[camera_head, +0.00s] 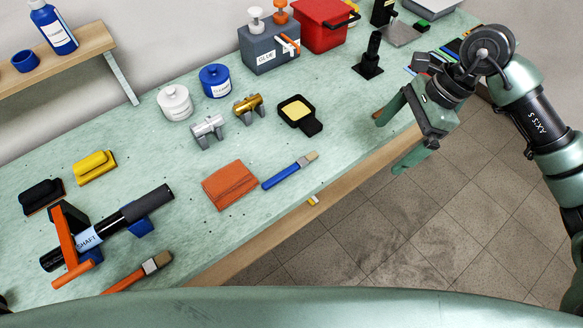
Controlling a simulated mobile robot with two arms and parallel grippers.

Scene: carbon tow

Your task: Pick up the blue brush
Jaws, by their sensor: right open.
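The blue brush (287,172) lies on the light green workbench (240,150) close to its front edge. Its blue handle points down-left and its pale bristles point up-right. My right gripper (396,138) is open, with its green fingers spread near the bench's front edge, to the right of the brush and apart from it. Nothing shows between its fingers. My left gripper is not in the view.
An orange cloth (230,185) lies left of the brush. A black tray with a yellow pad (297,110) is behind it. An orange-handled brush (140,271) and a black shaft (110,228) lie at left. The grey glue box (268,50) and red box (322,25) stand at the back.

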